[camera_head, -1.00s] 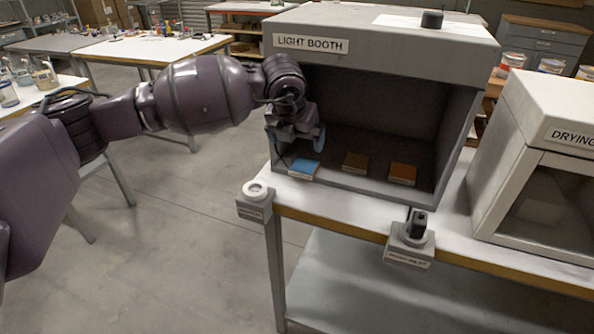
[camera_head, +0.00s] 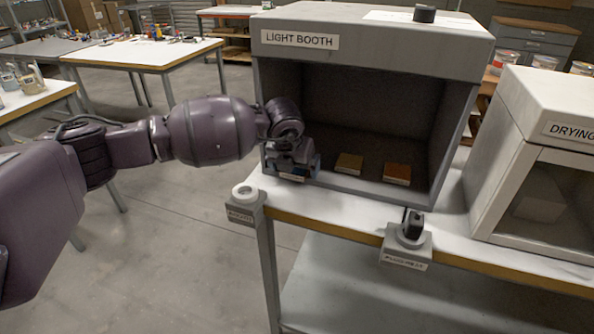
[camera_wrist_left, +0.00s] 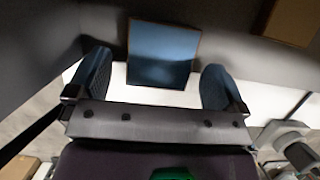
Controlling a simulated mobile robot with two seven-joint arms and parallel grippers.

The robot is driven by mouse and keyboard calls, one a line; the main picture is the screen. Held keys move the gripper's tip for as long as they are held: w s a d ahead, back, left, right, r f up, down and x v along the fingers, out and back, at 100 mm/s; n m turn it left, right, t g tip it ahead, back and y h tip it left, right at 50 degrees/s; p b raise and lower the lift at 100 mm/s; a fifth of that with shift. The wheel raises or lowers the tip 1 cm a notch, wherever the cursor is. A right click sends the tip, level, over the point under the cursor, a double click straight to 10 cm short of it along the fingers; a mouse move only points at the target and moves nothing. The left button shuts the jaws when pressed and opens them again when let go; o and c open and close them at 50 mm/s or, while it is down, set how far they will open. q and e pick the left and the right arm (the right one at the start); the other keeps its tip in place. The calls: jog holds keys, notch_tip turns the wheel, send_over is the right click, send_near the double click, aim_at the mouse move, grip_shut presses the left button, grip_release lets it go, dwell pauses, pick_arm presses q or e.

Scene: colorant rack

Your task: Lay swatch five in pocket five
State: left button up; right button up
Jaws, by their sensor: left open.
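My left gripper (camera_head: 292,165) is low at the front left of the light booth's opening, its fingers apart. In the left wrist view the open gripper (camera_wrist_left: 157,85) has a square blue swatch (camera_wrist_left: 163,55) lying ahead, between and beyond its two fingertips, with no visible grip on it. In the head view the gripper hides this swatch; only a small white label (camera_head: 292,178) shows below. An olive-brown swatch (camera_head: 349,163) and an orange-brown swatch (camera_head: 397,172) lie to the right on the booth floor. Their label numbers are too small to read. No pocket is identifiable. My right gripper is out of view.
The light booth (camera_head: 375,45) has side walls and a roof close around my left gripper. A drying cabinet (camera_head: 550,130) stands to its right. A grey holder with a white ring (camera_head: 245,195) and another with a black piece (camera_head: 408,240) sit at the bench's front edge.

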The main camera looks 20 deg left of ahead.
pick_arm(q)
jog(key=shift+w+f, duration=0.15)
jog(key=shift+f, duration=0.15)
jog(key=shift+r, duration=0.15)
jog(key=c, duration=1.1)
